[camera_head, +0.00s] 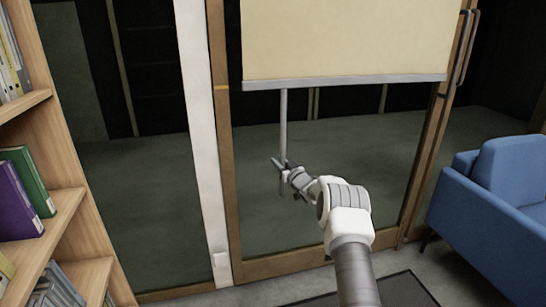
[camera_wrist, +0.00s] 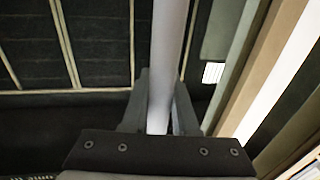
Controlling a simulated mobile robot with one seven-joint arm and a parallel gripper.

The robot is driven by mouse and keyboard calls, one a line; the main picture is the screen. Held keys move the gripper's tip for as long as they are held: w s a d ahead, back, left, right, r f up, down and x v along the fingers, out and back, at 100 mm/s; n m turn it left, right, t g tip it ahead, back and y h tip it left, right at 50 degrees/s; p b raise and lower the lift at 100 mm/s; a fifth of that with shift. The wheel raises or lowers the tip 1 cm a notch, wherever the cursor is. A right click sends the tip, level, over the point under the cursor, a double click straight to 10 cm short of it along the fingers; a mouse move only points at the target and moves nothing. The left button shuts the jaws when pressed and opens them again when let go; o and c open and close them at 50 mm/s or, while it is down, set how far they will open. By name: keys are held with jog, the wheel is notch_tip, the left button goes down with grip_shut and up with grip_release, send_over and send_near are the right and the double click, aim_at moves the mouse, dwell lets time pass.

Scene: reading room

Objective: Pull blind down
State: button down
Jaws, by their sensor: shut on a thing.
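The blind (camera_head: 345,40) is a cream sheet with a grey bottom bar (camera_head: 340,82), hanging in front of the upper part of the glass door. A grey pull rod (camera_head: 283,125) hangs from the left part of the bar. My gripper (camera_head: 283,165) is shut on the rod near its lower end. In the wrist view the rod (camera_wrist: 168,50) runs down between the two fingers (camera_wrist: 158,105).
A wooden door frame (camera_head: 222,150) and a white post (camera_head: 200,130) stand left of the blind. A bookshelf (camera_head: 75,215) is at the left, a blue armchair (camera_head: 490,215) at the right. A door handle (camera_head: 467,48) is right of the blind. The glass below the bar is uncovered.

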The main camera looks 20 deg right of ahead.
jog(key=shift+f, duration=0.95)
jog(key=shift+f, duration=0.15)
jog(key=c, duration=0.8)
grip_release()
jog(key=shift+o, duration=0.6)
jog(key=s+d+p, duration=0.3)
jog(key=s+p, duration=0.2)
jog(key=s, duration=1.2)
jog(key=shift+d, duration=0.2)
